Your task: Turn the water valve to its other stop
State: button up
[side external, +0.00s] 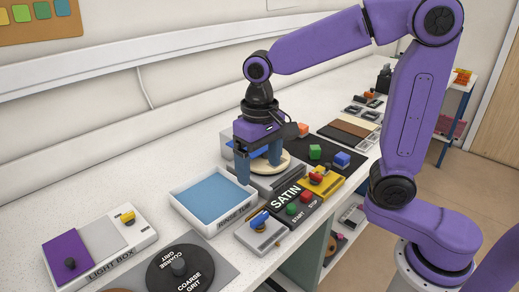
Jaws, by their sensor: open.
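A small grey box (262,239) with a blue lever (260,220) on top sits near the bench's front edge, in front of the rinse tray; it looks like the water valve, but no label on it is readable. My gripper (259,169) points down behind it, over the grey machine beside the SATIN panel. Its blue-grey fingers are spread and stand close to a cream disc (281,168) on that machine. I cannot tell if they touch the disc. The gripper is apart from the blue lever.
The rinse tray (176,199) with blue water lies left of the gripper. The black SATIN panel (287,197) has green and red buttons. A yellow box (328,183) with a red knob stands right. A COARSE GRIT disc (181,271) and light box (145,241) are at front left.

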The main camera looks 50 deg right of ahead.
jog(key=shift+r, duration=1.6)
jog(key=s+d+f+n, duration=0.2)
jog(key=s+d+n, duration=0.1)
jog(key=s, duration=0.3)
jog(key=s+d+f+n, duration=0.2)
jog(key=s+f+n, duration=0.1)
jog(key=s+n, duration=0.2)
jog(key=s+d+f+n, duration=0.3)
jog(key=s+n, duration=0.1)
jog(key=s, duration=0.4)
jog(key=shift+s+d+n, duration=0.35)
jog(key=shift+s+n, duration=0.05)
